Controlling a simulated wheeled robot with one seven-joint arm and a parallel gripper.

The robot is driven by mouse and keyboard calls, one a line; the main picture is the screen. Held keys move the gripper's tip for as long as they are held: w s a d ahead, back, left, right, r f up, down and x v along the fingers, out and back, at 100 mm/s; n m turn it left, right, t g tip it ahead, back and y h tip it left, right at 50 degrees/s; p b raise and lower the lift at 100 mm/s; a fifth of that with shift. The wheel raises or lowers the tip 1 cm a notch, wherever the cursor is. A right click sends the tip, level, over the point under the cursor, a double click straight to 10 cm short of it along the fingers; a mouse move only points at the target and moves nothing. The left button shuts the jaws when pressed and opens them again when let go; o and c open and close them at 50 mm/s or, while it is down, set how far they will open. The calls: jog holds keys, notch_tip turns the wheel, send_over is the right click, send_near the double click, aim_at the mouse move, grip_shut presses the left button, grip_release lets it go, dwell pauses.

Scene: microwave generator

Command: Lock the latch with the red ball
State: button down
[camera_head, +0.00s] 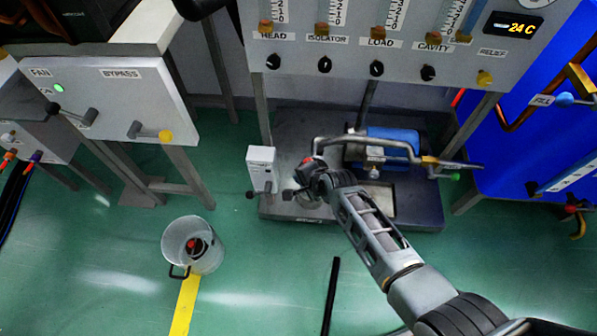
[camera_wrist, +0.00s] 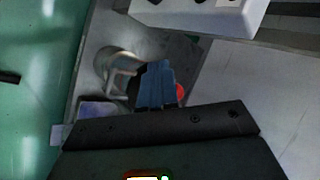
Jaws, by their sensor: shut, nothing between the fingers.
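A red ball (camera_wrist: 180,93) shows in the wrist view, partly hidden behind the right side of my gripper's fingers. In the camera_head view a small red spot (camera_head: 307,160) shows beside my wrist and appears to be the same ball. The latch it belongs to is mostly hidden, and its position cannot be made out. My gripper (camera_wrist: 157,66) is shut and empty, with its blue-grey fingers close together just left of the ball. Whether they touch the ball is not clear. In the camera_head view my gripper (camera_head: 293,194) is over the left part of the grey platform (camera_head: 410,215).
A blue pump-like unit (camera_head: 390,146) and bent metal pipe (camera_head: 405,157) are to the right. The gauge panel (camera_head: 350,65) hangs behind. A bucket (camera_head: 180,228) stands on the open green floor.

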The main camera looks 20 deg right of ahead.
jog(key=s+a+r+p, duration=0.3)
jog(key=s+r, duration=0.2)
jog(key=r, duration=0.2)
dwell(0.6)
jog(key=s+d+r+n+t+p, duration=0.15)
jog(key=s+r, duration=0.25)
jog(key=s, duration=0.4)
jog(key=s+d+r+n+t+h+p, duration=0.1)
jog(key=s+d+r+n+p, duration=0.15)
jog(key=s+r, duration=0.35)
jog(key=s+d+r+n+t+p, duration=0.1)
jog(key=s+d+r+n+p, duration=0.15)
jog(key=s, duration=0.65)
jog(key=s+d+r+n+t+p, duration=0.1)
jog(key=s+r+n, duration=0.3)
jog(key=r, duration=1.1)
jog(key=s+d+r+n+t+h+p, duration=0.1)
jog(key=s+d+r+n+t+p, duration=0.1)
jog(key=s+r, duration=0.9)
notch_tip(320, 180, up, 4)
jog(key=shift+d+r+n+h+p, duration=0.3)
jog(key=shift+d+n+p, duration=0.25)
jog(key=shift+n, duration=0.3)
jog(key=shift+f+t, duration=0.15)
jog(key=shift+t, duration=0.1)
